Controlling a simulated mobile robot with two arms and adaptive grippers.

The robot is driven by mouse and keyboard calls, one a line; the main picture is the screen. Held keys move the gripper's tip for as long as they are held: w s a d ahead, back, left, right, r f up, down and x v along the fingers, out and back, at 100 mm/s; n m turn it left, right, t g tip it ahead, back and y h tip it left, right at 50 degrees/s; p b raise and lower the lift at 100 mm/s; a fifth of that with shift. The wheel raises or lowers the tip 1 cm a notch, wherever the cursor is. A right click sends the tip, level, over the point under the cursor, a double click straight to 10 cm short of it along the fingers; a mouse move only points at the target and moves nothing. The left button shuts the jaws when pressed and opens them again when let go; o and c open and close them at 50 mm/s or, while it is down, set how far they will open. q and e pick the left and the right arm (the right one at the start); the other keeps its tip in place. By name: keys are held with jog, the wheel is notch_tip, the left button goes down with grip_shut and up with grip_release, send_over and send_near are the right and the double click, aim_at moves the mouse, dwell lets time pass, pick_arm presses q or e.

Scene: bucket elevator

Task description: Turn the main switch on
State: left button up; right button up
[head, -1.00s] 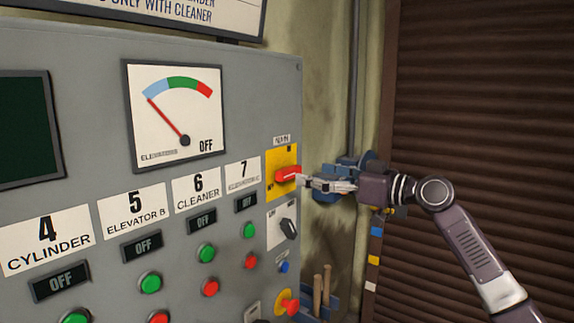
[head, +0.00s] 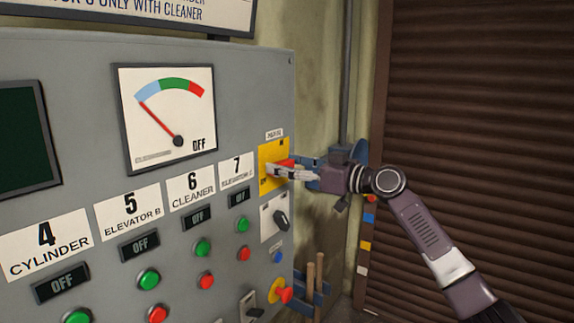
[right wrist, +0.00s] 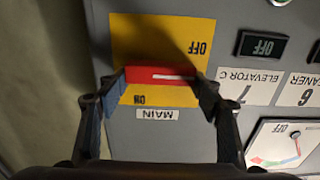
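The main switch is a red handle on a yellow plate (head: 270,154) at the panel's right edge. In the right wrist view the red handle (right wrist: 160,73) lies level across the yellow plate (right wrist: 160,35), between the upside-down OFF and ON marks. My right gripper (head: 280,170) is at the switch and partly covers the handle in the head view. In the right wrist view its fingers (right wrist: 162,82) are spread, one by each end of the handle; firm contact cannot be told. My left gripper is not in view.
Below the switch are a black rotary knob (head: 281,220), a blue button (head: 277,256) and a red knob (head: 285,295). The gauge (head: 168,115) reads OFF. Number displays such as the one under CYLINDER (head: 61,283) show OFF. A brown shutter (head: 480,120) stands at right.

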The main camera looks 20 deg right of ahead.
jog(key=c, duration=0.5)
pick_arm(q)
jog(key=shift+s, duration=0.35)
pick_arm(e)
jog(key=shift+o, duration=0.2)
jog(key=shift+m, duration=0.4)
jog(key=m, duration=0.3)
jog(key=shift+w+d+m, duration=0.1)
jog(key=shift+d+m, duration=0.05)
jog(key=shift+m, duration=0.15)
jog(key=m+p, duration=0.1)
jog(key=m, duration=0.2)
jog(key=shift+w+d+m, duration=0.1)
jog(key=shift+m, duration=0.2)
jog(key=m+p, duration=0.2)
jog(key=m, duration=0.2)
jog(key=shift+w+d+f, duration=0.1)
jog(key=shift+f, duration=0.05)
pick_arm(q)
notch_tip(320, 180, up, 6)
jog(key=p, duration=0.3)
pick_arm(e)
jog(key=m, duration=0.5)
jog(key=shift+d+f+m, duration=0.1)
jog(key=shift+f+m, duration=0.25)
jog(key=shift+m, duration=0.05)
